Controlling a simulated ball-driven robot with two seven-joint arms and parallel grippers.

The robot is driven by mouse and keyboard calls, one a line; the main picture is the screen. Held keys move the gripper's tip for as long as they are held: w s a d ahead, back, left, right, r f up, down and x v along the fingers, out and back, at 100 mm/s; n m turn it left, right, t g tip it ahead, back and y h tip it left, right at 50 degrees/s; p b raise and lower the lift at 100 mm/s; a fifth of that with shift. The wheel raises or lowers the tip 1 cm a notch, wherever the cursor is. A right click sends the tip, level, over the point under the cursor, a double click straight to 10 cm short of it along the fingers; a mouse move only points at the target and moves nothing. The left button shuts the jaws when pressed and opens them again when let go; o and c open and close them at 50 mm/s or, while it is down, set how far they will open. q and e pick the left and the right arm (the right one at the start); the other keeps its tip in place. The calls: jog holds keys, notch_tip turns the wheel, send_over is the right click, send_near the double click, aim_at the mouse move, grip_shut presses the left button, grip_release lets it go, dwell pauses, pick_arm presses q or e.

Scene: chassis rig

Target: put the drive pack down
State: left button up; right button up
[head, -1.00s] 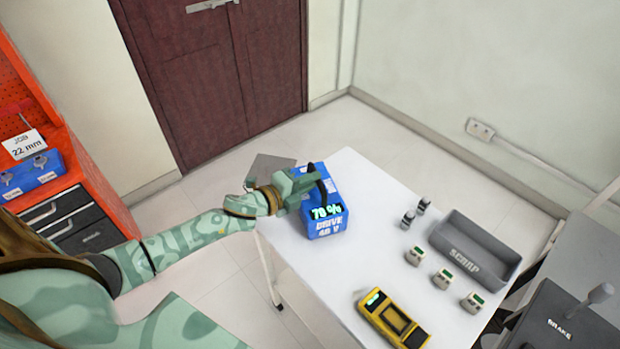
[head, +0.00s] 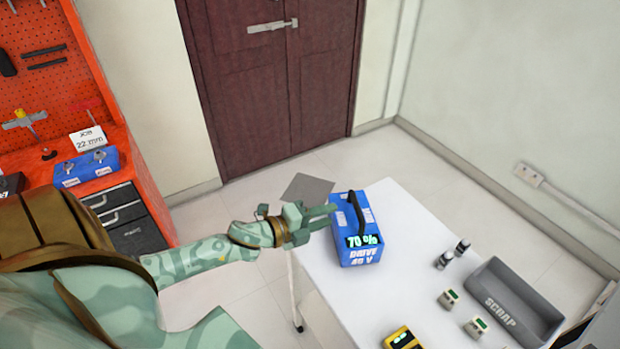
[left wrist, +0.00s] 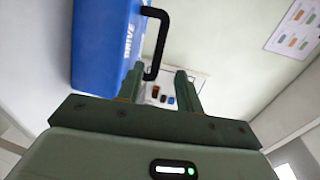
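The drive pack (head: 345,228) is a blue box with a black top handle (head: 357,212) and a green 70 % display. My right gripper is not in view.
On the table's right are a grey scrap tray (head: 500,312), two small dark cylinders (head: 453,254) and small white-green blocks (head: 448,299). A yellow device (head: 402,338) is cut off at the bottom edge. An orange tool bench (head: 90,160) stands at the left.

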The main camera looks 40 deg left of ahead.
pick_arm(q)
jog(key=f+v, duration=0.1)
jog(key=v, duration=0.3)
jog(key=s+a+f+n+y, duration=0.1)
jog(key=f+n, duration=0.1)
jog(key=f, duration=0.2)
jog(key=s+a+f+n+g+y, duration=0.1)
jog(key=s+a+f+n, duration=0.1)
jog(key=f, duration=0.3)
jog(key=s+a+f+n+g+y, duration=0.1)
jog(key=s+f+n+y, duration=0.1)
jog(key=f+n, duration=0.1)
jog(key=shift+a+f, duration=0.3)
jog(key=shift+f, duration=0.6)
jog(key=s+f+n+g+y, duration=0.2)
jog(key=s+f+n+g, duration=0.35)
jog(key=s+f, duration=0.8)
jog(key=s+d+f+n+g, duration=0.3)
jog(key=s+d+f, duration=0.2)
jog(key=s, duration=0.5)
jog(key=s+d+f+n+g, duration=0.3)
jog(key=s+d+f, duration=0.3)
jog(key=s, duration=0.5)
jog(key=shift+f+n, duration=0.45)
jog(key=shift+f, duration=0.35)
jog(key=shift+s+d+g, duration=0.1)
jog(key=shift+d+g, duration=0.05)
jog(key=shift+g, duration=0.1)
